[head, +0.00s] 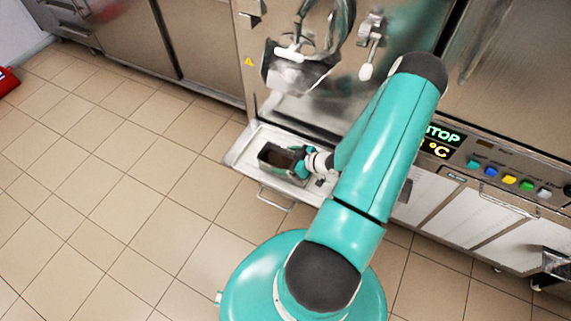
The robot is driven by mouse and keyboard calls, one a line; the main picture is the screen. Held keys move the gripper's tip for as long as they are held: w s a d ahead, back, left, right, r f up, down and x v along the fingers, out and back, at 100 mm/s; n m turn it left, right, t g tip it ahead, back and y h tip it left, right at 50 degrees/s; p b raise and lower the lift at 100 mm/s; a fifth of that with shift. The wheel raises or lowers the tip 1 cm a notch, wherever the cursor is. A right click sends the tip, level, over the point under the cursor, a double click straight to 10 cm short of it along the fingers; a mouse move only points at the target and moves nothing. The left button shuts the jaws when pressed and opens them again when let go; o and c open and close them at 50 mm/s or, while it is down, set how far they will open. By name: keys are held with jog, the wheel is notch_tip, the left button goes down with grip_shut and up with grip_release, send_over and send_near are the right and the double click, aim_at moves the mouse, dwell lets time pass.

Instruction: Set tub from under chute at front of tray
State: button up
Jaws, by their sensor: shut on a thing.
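A small dark rectangular tub (277,157) with an open top is over the pale metal tray (240,158) at the front of the freezer. My gripper (300,164) is shut on the right side of the tub. I cannot tell whether the tub touches the tray or is held just above it. The metal chute (292,78) is on the freezer front, above and behind the tub. My arm hides the right part of the tray.
The tray has a handle (274,203) at its front edge. A control panel with a lit display (440,135) and coloured buttons (508,180) is at right. Steel cabinets (125,30) stand at the back left. The tiled floor (110,180) at left is clear.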

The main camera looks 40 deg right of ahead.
aim_at(286, 164)
jog(key=shift+w+d+f, duration=0.1)
jog(key=shift+w+f, duration=0.1)
jog(key=shift+f, duration=1.5)
jog(key=shift+f, duration=0.15)
jog(key=o, duration=1.1)
jog(key=shift+s+d+r, duration=0.1)
jog(key=shift+s+r, duration=0.05)
jog(key=shift+r, duration=0.05)
jog(key=v, duration=1.1)
jog(key=shift+s+r, duration=0.1)
jog(key=shift+s, duration=0.25)
